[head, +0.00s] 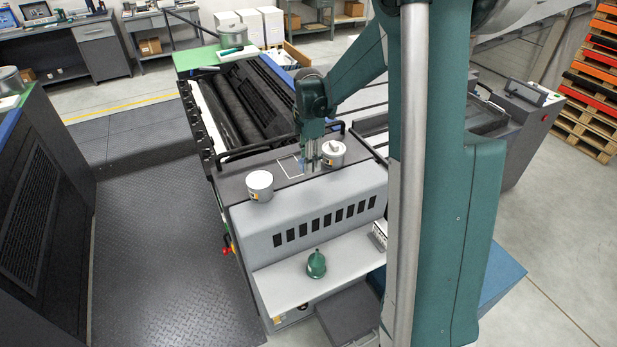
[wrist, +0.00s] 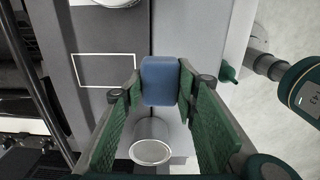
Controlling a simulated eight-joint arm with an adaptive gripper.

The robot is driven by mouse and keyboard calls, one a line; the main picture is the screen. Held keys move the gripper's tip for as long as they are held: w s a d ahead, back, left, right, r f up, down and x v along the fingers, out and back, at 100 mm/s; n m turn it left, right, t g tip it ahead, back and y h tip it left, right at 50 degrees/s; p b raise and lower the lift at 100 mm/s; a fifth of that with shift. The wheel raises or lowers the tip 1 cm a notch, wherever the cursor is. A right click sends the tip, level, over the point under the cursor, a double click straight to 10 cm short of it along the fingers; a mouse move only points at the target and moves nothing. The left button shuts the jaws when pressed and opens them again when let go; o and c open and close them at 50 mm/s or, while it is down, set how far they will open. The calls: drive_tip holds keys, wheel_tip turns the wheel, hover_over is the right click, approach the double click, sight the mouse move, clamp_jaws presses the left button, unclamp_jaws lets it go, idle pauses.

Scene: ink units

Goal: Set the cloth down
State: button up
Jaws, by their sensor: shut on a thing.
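My gripper (head: 309,160) hangs over the grey top of the press unit, between two white cans. In the wrist view my gripper (wrist: 160,88) has its green fingers shut on a blue, block-like folded cloth (wrist: 161,72). The cloth sits between the fingertips. I cannot make the cloth out in the head view. A white-outlined rectangle (wrist: 105,68) is marked on the unit top, left of the cloth in the wrist view. It also shows in the head view (head: 287,168), beside the fingers, and looks empty. I cannot tell the cloth's height above the surface.
One white can (head: 259,186) stands at the left front of the top, another (head: 333,154) right beside my gripper. A green funnel-shaped vessel (head: 316,265) stands on the lower pale shelf (head: 285,285). A black rail (head: 250,149) and rollers lie behind.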

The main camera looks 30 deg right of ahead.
sight(308, 183)
drive_tip(key=shift+f, duration=1.35)
drive_tip(key=shift+f, duration=0.1)
drive_tip(key=shift+f, duration=2)
drive_tip(key=shift+f, duration=0.15)
drive_tip(key=o, duration=0.8)
drive_tip(key=shift+c, duration=0.2)
wheel_tip(308, 183, up, 12)
drive_tip(key=shift+r, duration=0.2)
